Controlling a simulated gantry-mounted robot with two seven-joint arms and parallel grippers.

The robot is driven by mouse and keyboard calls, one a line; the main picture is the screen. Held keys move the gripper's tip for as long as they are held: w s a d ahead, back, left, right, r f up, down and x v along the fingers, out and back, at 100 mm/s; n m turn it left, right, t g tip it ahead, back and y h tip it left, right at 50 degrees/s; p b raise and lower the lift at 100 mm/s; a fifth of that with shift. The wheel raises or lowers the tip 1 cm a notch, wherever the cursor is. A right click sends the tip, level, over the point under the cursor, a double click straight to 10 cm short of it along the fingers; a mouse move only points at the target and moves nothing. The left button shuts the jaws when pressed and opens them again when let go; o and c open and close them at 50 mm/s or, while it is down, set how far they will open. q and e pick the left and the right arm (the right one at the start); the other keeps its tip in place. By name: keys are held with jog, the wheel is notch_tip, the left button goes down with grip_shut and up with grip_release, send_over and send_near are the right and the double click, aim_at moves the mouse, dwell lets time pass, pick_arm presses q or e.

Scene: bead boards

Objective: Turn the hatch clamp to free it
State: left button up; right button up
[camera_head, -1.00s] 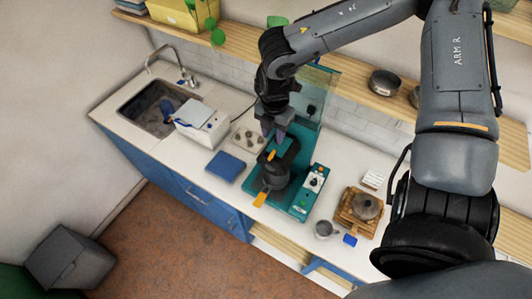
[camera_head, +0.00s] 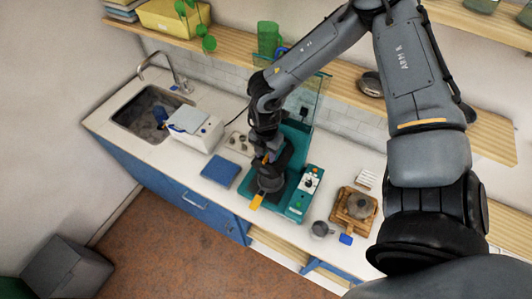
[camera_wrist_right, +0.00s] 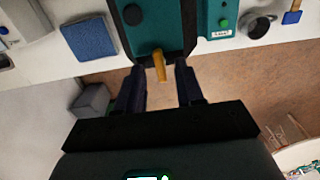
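A teal machine (camera_head: 297,205) stands on the white counter. An orange handle, which looks like the hatch clamp (camera_head: 256,201), sticks out at its front edge. The clamp (camera_wrist_right: 159,66) also shows in the right wrist view, between the fingertips and apart from both. My right gripper (camera_head: 267,184) is over the front of the machine and covers much of its middle. In the wrist view the right gripper (camera_wrist_right: 159,72) is open and empty, its two dark fingers on either side of the clamp. My left gripper is not in view.
A blue pad (camera_head: 221,170) lies left of the machine. A control panel with buttons (camera_head: 309,185), a grey mug (camera_head: 320,229) and a kettle on a wooden stand (camera_head: 358,206) are to its right. A clear panel (camera_head: 309,99) rises behind. A shelf (camera_head: 340,78) runs above.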

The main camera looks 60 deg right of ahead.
jog(key=shift+f, duration=0.5)
grip_shut()
